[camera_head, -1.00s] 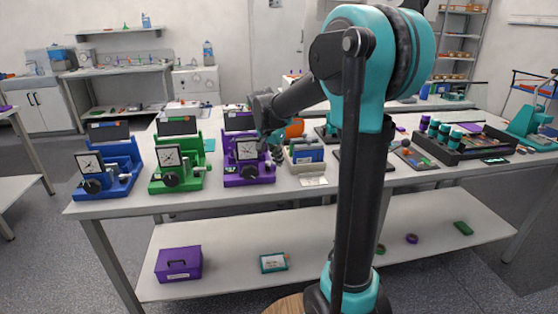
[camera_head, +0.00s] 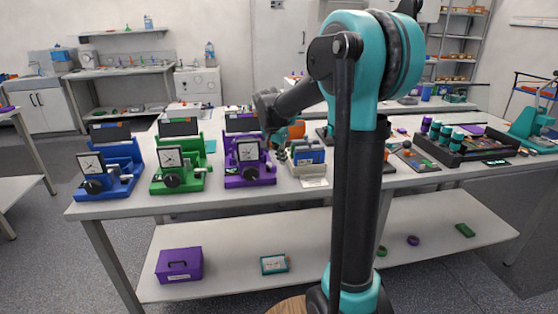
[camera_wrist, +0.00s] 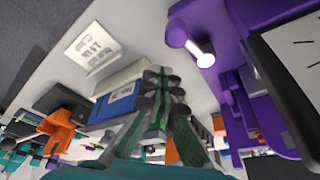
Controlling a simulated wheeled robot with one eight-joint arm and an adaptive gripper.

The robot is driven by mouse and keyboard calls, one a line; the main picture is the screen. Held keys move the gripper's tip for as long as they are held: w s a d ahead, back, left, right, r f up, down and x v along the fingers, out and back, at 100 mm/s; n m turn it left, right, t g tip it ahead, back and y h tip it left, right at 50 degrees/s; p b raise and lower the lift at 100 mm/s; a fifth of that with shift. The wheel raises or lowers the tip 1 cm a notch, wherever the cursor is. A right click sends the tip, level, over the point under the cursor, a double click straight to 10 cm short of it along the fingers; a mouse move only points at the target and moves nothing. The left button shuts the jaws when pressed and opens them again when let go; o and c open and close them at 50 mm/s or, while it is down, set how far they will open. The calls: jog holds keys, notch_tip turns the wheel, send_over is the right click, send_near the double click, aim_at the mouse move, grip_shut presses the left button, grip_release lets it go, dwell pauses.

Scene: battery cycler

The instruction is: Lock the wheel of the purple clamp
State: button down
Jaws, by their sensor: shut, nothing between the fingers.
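The purple clamp (camera_head: 248,176) stands on the table, right of the green clamp, with a white-faced dial (camera_head: 247,152) on its front. Its black wheel (camera_head: 250,173) is low on the front. In the wrist view the purple clamp (camera_wrist: 232,20) fills the upper right, with part of the dial (camera_wrist: 298,62) and a short white rod with a purple end (camera_wrist: 200,52); I cannot make out the black wheel there. My gripper (camera_wrist: 166,82) is shut and empty. In the head view my gripper (camera_head: 280,148) is small and partly blurred, just right of the clamp.
A blue and white device (camera_head: 308,156) stands close to the gripper's right, with a white card (camera_head: 314,182) before it. Green (camera_head: 178,180) and blue (camera_head: 108,185) clamps stand to the left. An orange object (camera_head: 297,130) is behind the gripper. The front table edge is clear.

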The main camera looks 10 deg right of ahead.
jog(key=shift+w+d, duration=0.25)
jog(key=shift+d, duration=0.75)
jog(key=w+a+v, duration=0.1)
jog(key=w+v, duration=0.1)
jog(key=v, duration=0.7)
jog(key=shift+s+r, duration=0.45)
jog(key=shift+r, duration=0.05)
